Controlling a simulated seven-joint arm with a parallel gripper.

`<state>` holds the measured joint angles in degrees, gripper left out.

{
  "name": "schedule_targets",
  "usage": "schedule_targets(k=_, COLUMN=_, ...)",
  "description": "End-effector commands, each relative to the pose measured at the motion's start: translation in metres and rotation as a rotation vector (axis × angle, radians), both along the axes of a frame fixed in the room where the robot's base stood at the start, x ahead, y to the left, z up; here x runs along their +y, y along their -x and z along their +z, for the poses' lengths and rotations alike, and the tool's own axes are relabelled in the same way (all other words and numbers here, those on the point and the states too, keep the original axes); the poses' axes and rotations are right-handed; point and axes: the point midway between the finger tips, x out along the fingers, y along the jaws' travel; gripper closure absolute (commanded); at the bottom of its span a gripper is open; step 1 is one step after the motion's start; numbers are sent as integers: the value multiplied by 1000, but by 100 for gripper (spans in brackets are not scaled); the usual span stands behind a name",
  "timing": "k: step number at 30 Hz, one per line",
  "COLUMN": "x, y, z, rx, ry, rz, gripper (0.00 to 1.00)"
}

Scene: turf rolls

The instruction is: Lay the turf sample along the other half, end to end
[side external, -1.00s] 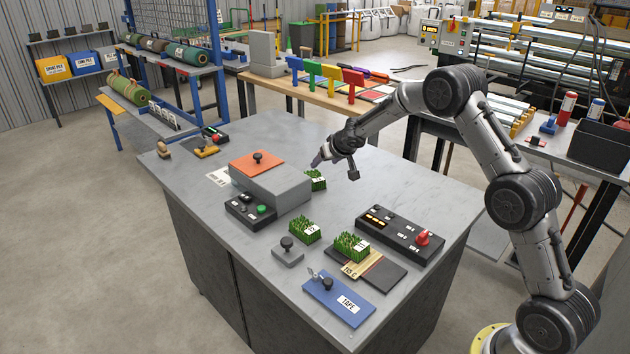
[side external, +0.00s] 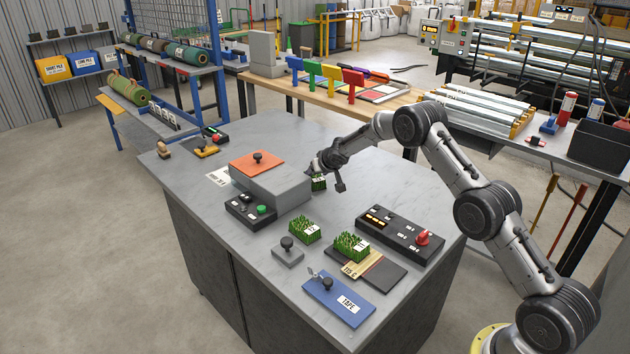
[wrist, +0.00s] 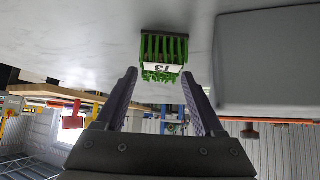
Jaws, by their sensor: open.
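A small green turf block (side external: 319,184) with a white label stands on the grey bench beside the grey box. In the wrist view this turf block (wrist: 164,55), marked T3, is ahead of the fingertips and between their lines. My gripper (side external: 318,171) is open just above it; in the wrist view both fingers of my gripper (wrist: 161,80) are apart with nothing clamped. A second turf block (side external: 305,231) stands alone nearer the front. A third turf block (side external: 351,245) sits at the back end of a dark board (side external: 384,272) with a labelled beige strip (side external: 361,264).
The grey box (side external: 270,185) with an orange top is close left of my gripper; it also shows in the wrist view (wrist: 268,60). A black control panel (side external: 400,234), a blue tape plate (side external: 338,299) and a grey knobbed block (side external: 288,252) surround the board. The bench's back right is clear.

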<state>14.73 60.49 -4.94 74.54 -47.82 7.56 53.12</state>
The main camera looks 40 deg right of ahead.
Motion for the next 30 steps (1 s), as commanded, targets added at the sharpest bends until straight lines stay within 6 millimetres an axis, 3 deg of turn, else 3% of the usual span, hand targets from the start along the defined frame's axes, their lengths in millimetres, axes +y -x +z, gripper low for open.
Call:
schedule_targets(k=10, x=-2, y=-4, z=-4, rx=0, ry=-1, rz=-1, gripper=30)
schedule_targets(k=22, x=-2, y=-4, z=-4, rx=0, ry=0, rz=0, gripper=100)
schedule_targets(k=30, x=-2, y=-4, z=-3, rx=-2, ry=0, rz=-1, gripper=100)
